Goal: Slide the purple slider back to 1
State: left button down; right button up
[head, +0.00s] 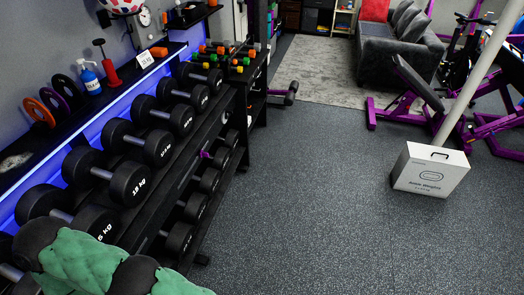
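A small purple piece (205,155) shows between the upper and lower rows of the dumbbell rack, near its middle. It may be the purple slider, but it is too small and too hemmed in by dumbbells to tell. I can read no scale or number 1 beside it. Neither of my grippers is in this view.
The dumbbell rack (172,205) runs along the left wall below a shelf. A green and dark-grey rounded object (85,260) fills the bottom left corner. A white box (430,170) stands at right by a pale slanted pole (470,80). The speckled floor (310,200) between is clear.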

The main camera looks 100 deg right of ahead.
aim_at(202, 153)
jog(key=z, duration=2.7)
jog(key=u, duration=0.5)
jog(key=i+l+u, duration=0.4)
jog(key=l, duration=0.25)
jog(key=l+u, duration=0.2)
jog(key=l, duration=0.15)
jog(key=i+l+u, duration=0.2)
jog(key=l, duration=0.15)
jog(key=i+l, duration=0.1)
jog(key=l, duration=0.45)
jog(key=i+l, duration=0.1)
jog(key=l, duration=0.45)
